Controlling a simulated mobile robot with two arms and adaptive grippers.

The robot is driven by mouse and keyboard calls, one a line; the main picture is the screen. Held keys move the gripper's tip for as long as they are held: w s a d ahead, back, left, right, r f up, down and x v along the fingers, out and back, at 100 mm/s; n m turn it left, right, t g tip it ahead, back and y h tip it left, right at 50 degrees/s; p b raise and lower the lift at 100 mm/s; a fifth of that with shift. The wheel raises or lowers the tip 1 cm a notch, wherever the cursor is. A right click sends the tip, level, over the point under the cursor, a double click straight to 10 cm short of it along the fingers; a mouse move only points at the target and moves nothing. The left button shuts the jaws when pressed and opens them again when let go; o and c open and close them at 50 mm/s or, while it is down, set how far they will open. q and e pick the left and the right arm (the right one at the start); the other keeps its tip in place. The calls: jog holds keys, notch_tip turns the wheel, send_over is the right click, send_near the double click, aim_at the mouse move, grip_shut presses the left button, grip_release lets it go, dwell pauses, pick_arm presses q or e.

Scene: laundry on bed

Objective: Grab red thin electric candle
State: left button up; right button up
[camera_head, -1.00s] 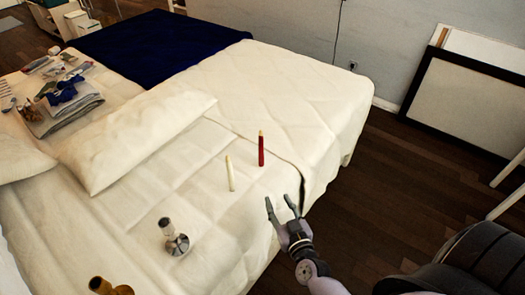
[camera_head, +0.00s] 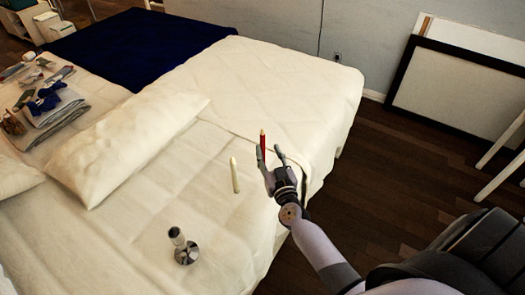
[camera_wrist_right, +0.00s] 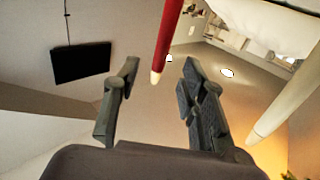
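The thin red electric candle (camera_head: 263,146) stands upright on the bed in the head view. My right gripper (camera_head: 268,158) is open close to it, and the candle shows between the two fingers, its lower part hidden by the hand. In the right wrist view the red candle (camera_wrist_right: 166,40) lies in line with the gap between the open fingers of my right gripper (camera_wrist_right: 158,85), and I see no finger touching it. A white candle (camera_head: 235,175) stands just left of my right gripper. It also shows at the right of the wrist view (camera_wrist_right: 290,95). My left gripper is not in view.
A silver holder (camera_head: 183,248) stands on the bed (camera_head: 130,235) at the front. A white pillow (camera_head: 125,148) lies at left, with folded cloths (camera_head: 55,112) beyond it. A dark blue cover (camera_head: 140,45) lies at the far end.

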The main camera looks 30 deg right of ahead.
aim_at(263, 141)
jog(key=shift+b+x, duration=0.45)
jog(key=shift+x, duration=3)
jog(key=shift+a, duration=0.1)
jog(key=shift+c, duration=0.3)
grip_shut()
